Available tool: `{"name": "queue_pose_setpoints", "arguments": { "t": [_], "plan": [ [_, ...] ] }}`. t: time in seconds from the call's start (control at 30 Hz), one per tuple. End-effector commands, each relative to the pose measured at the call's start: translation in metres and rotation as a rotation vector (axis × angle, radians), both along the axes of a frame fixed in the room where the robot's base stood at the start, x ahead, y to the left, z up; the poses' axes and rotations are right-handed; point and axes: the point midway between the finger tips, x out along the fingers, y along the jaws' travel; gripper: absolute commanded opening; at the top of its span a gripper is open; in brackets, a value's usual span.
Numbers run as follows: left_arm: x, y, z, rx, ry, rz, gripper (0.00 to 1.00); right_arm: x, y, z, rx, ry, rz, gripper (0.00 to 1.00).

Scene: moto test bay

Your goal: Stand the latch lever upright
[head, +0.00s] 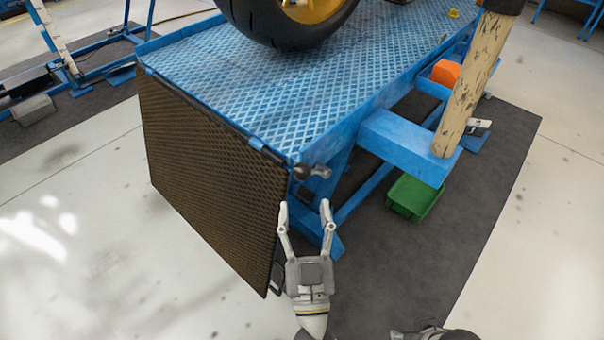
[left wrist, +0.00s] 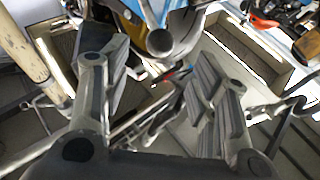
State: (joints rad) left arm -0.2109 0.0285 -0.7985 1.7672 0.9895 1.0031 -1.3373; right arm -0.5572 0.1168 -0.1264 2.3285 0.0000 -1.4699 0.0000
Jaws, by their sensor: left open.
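The latch lever (head: 318,171) is a small grey metal lever with a dark round knob at the near corner of the blue lift table (head: 340,125). It lies about level in the picture, not upright. In the left wrist view a round grey end, which looks like the lever's (left wrist: 160,42), shows ahead between the fingers. My left gripper (head: 304,204) is open and empty, just below the lever and apart from it in the head view. Its two fingers (left wrist: 155,82) are spread wide in the wrist view. Grey parts at the head view's bottom edge may be my right arm.
A dark ribbed ramp panel (head: 205,175) hangs from the table's near edge, left of my gripper. A motorcycle wheel (head: 290,22) stands on the table. A wooden post (head: 472,85), an orange block (head: 446,73) and a green bin (head: 412,198) are to the right.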

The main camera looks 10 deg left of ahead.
Motion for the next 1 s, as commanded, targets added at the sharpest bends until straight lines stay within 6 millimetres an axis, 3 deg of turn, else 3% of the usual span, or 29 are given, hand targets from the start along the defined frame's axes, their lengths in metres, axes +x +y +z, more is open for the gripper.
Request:
{"name": "queue_pose_setpoints", "arguments": {
  "t": [0.2,0.4,0.6,0.87,1.0],
  "plan": [
    [0.04,0.007,0.018,0.0,-0.005,0.001,0.54,-0.001,0.0,0.006,0.0,-0.004,0.0,0.4],
    [0.068,0.012,0.029,0.0,-0.004,-0.001,0.54,-0.003,-0.001,0.013,0.001,-0.008,-0.001,0.4],
    [0.079,0.014,0.033,0.0,-0.001,-0.001,0.54,-0.004,-0.001,0.015,0.0,-0.008,-0.001,0.4],
    [0.08,0.014,0.034,0.0,0.0,-0.001,0.54,-0.004,-0.001,0.016,0.0,-0.009,-0.001,0.4],
    [0.08,0.014,0.033,0.001,-0.001,-0.001,0.36,-0.004,-0.001,0.016,0.0,-0.009,-0.001,0.4]
  ]
}}
